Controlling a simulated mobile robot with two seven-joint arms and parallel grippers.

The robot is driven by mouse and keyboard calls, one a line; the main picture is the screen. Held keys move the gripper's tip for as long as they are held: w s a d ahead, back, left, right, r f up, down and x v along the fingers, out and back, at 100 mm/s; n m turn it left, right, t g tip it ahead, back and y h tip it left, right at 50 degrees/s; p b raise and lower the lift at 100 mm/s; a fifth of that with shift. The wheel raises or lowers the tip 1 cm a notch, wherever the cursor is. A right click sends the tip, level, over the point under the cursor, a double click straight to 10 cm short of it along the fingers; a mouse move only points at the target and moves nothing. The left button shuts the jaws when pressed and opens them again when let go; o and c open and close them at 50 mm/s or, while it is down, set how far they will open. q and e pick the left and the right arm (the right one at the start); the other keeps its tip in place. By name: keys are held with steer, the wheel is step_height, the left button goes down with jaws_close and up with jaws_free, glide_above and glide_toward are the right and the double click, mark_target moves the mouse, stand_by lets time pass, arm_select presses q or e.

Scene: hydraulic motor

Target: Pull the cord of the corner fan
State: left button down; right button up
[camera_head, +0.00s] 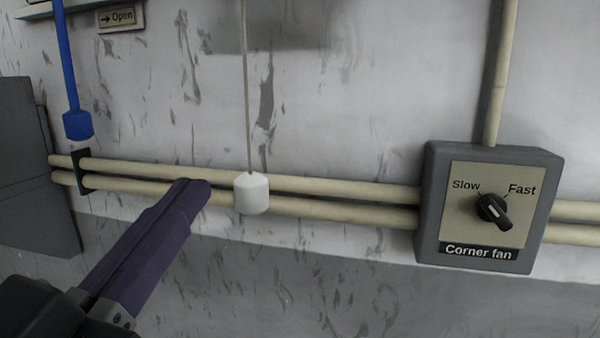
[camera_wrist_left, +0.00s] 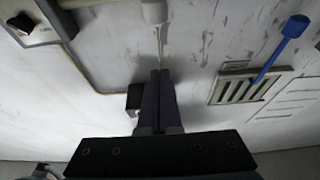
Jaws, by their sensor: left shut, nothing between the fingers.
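A thin cord (camera_head: 245,80) hangs in front of the wall and ends in a white knob (camera_head: 251,194). The white knob also shows at the top of the left wrist view (camera_wrist_left: 154,12). My left gripper (camera_head: 196,189) is shut and empty, its purple fingers pointing up and right. Its tips appear a little left of the white knob, apart from it. The closed fingers also show in the left wrist view (camera_wrist_left: 160,74). The grey "Corner fan" box (camera_head: 432,210) with a black Slow/Fast dial (camera_head: 492,208) is on the wall at right. My right gripper is not in view.
A blue pull with a blue knob (camera_head: 77,125) hangs at the left, under an "Open" sign (camera_head: 116,17). Two beige pipes (camera_head: 340,187) run along the wall behind the white knob. A vent (camera_wrist_left: 250,88) shows in the left wrist view.

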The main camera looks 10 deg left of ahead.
arm_select(q)
step_height(320, 180, up, 3)
glide_above(244, 203)
steer(key=s, duration=0.2)
steer(key=f+b, duration=0.2)
steer(key=w+f+b, duration=0.1)
steer(key=f, duration=0.1)
steer(key=shift+b, duration=0.4)
steer(key=shift+r, duration=0.1)
step_height(244, 203, down, 4)
steer(key=b, duration=0.2)
steer(key=shift+r+b, duration=0.25)
steer(key=shift+b, duration=0.15)
steer(key=shift+r, duration=0.1)
steer(key=shift+w, duration=0.1)
